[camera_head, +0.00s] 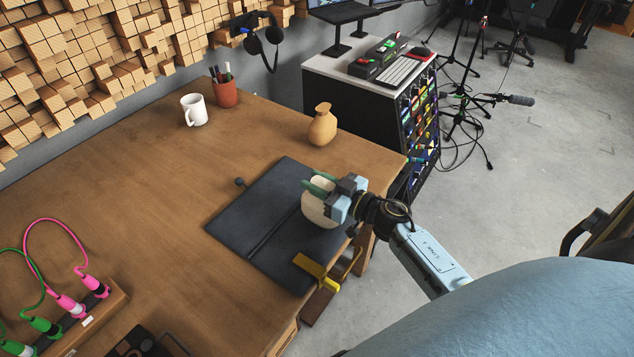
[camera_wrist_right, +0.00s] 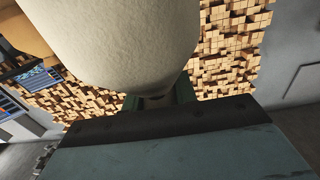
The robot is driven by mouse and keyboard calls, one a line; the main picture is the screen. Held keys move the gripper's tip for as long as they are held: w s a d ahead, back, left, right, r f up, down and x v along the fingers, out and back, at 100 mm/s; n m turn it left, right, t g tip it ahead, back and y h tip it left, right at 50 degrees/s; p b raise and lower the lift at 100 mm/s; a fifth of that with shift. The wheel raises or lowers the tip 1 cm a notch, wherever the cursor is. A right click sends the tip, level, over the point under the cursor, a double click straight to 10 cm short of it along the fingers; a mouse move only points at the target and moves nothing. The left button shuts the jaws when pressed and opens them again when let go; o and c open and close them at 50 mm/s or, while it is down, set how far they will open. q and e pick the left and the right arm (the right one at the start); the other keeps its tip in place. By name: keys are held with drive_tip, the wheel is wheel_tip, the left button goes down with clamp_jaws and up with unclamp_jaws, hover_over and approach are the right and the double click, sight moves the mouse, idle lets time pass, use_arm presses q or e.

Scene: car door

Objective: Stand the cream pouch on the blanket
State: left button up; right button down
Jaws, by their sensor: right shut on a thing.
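The cream pouch (camera_head: 318,211) is a rounded, pale thing in the grasp of my right gripper (camera_head: 320,185), whose green fingers are shut on its upper part. In the head view it is over the right part of the dark blanket (camera_head: 245,222); I cannot tell whether its base touches the blanket. In the right wrist view the pouch (camera_wrist_right: 130,40) fills the upper middle, with the green fingers (camera_wrist_right: 158,98) at its narrow end. The blanket lies flat on the wooden desk near its right edge. My left gripper is not in view.
A tan vase (camera_head: 322,126) stands behind the blanket. A white mug (camera_head: 194,110) and a pen cup (camera_head: 225,92) are at the back. A yellow clamp (camera_head: 318,271) sits at the desk's front edge. Cables in a wooden block (camera_head: 90,310) are at lower left. The desk's middle is clear.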

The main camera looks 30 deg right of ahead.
drive_tip(key=c, duration=1.1)
unclamp_jaws()
drive_tip(key=shift+f, duration=0.15)
drive_tip(key=shift+r, duration=0.25)
drive_tip(key=v, duration=1.2)
drive_tip(key=shift+p, duration=0.35)
